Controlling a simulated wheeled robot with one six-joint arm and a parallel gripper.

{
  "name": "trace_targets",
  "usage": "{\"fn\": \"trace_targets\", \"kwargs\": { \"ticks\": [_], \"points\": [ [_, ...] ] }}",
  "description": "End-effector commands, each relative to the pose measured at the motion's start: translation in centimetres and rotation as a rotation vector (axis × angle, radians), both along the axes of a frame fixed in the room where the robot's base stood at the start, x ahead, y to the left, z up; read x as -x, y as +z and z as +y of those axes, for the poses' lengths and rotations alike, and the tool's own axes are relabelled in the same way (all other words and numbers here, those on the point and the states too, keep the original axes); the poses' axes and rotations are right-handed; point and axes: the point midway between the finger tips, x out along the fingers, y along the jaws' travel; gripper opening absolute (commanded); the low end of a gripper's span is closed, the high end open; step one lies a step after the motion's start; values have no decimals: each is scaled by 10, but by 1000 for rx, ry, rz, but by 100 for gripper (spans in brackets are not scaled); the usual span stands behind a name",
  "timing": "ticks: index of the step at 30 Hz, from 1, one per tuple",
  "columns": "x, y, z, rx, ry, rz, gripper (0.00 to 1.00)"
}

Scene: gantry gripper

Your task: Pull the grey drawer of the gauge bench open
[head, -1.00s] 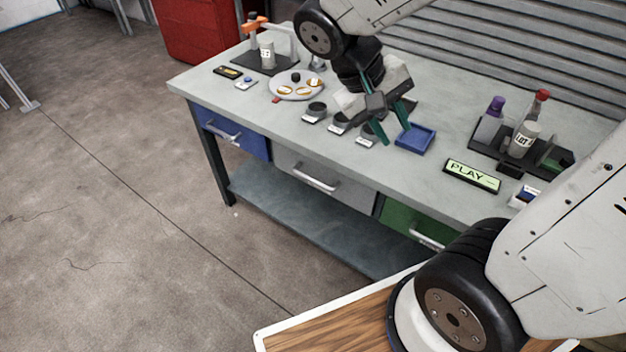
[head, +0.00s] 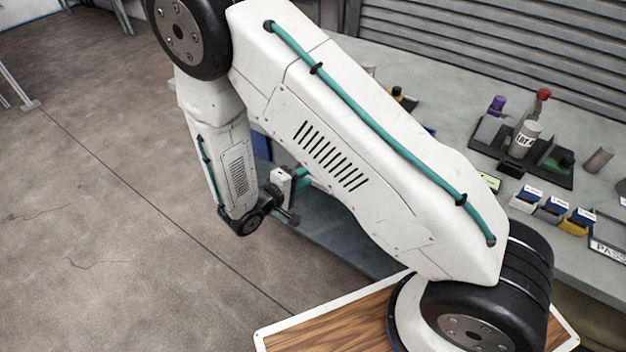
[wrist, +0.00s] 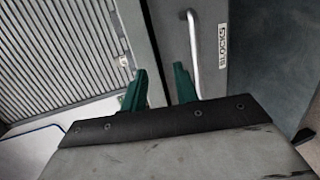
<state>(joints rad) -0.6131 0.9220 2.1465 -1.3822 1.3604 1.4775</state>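The grey drawer (wrist: 212,75) of the gauge bench shows in the wrist view, with its pale bar handle (wrist: 193,40) and a small lettered label (wrist: 222,45). My gripper (wrist: 160,70) is open, its two green fingers apart with nothing between them. The handle lies just right of the right finger; I cannot tell whether they touch. In the head view my arm hides the grey drawer, and my gripper (head: 298,178) shows only in part, low at the bench front. I cannot tell whether the drawer is fully shut.
The bench top (head: 450,80) holds a dark tray (head: 555,172) with bottles and several small boxes (head: 555,208). Part of the blue drawer (head: 283,158) shows beside my arm. The lower shelf (head: 330,225) lies under the drawers. The floor (head: 120,220) at left is clear.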

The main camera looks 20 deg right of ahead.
Motion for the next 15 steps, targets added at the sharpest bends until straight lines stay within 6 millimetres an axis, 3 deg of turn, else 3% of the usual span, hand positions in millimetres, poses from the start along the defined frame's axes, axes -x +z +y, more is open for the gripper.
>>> {"fn": "trace_targets", "kwargs": {
  "ticks": [1, 6, 10, 15],
  "points": [
    [1, -17, 6, 11, 39, -1, 30],
    [1, -48, 18, 15, 125, -23, 30],
    [-1, -57, 18, 15, 145, -29, 30],
    [-13, -62, -1, 15, 143, -29, 30]
  ]
}}
